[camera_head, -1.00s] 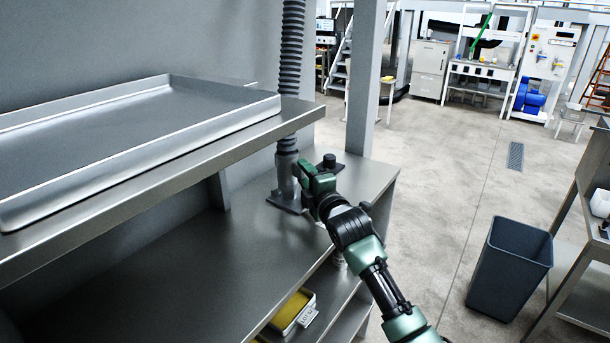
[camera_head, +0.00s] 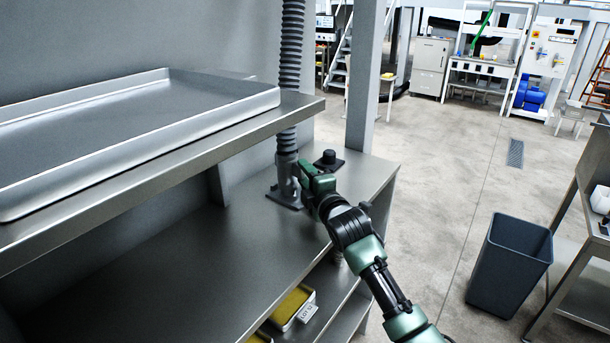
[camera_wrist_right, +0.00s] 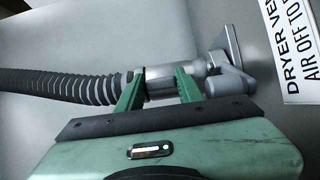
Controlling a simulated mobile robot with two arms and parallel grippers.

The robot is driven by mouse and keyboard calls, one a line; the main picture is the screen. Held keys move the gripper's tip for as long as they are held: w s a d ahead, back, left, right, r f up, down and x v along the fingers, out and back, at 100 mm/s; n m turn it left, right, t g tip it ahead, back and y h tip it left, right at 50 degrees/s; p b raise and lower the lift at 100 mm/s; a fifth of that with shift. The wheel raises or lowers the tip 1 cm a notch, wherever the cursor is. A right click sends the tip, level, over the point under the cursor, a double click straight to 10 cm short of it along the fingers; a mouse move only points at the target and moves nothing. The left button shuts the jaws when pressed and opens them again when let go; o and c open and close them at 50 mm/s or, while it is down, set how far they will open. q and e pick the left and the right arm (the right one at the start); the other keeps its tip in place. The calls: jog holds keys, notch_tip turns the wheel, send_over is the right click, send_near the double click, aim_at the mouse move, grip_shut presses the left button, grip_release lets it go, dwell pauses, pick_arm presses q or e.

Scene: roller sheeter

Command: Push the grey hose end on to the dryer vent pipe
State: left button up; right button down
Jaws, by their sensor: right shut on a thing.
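The grey corrugated hose (camera_head: 291,60) hangs down past the shelf edge to the dryer vent pipe (camera_head: 284,190), which stands on a square foot on the lower shelf. My right gripper (camera_head: 299,172) reaches it from the right. In the right wrist view the hose (camera_wrist_right: 65,87) comes in from the left, and my green fingers (camera_wrist_right: 159,88) are shut on its smooth grey end (camera_wrist_right: 160,74). The vent pipe (camera_wrist_right: 232,80) is just to the right, in line with the hose end. They appear to meet; how deep the fit is cannot be told. My left gripper is out of view.
A metal tray (camera_head: 225,105) lies on the upper shelf, left of the hose. A post (camera_head: 365,80) rises behind my gripper. A dryer vent sign (camera_wrist_right: 292,50) is beside the pipe. A bin (camera_head: 510,265) stands right.

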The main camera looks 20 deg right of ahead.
jog(key=shift+f, duration=0.25)
dwell(0.4)
notch_tip(320, 180, up, 7)
jog(key=p, duration=0.6)
dwell(0.7)
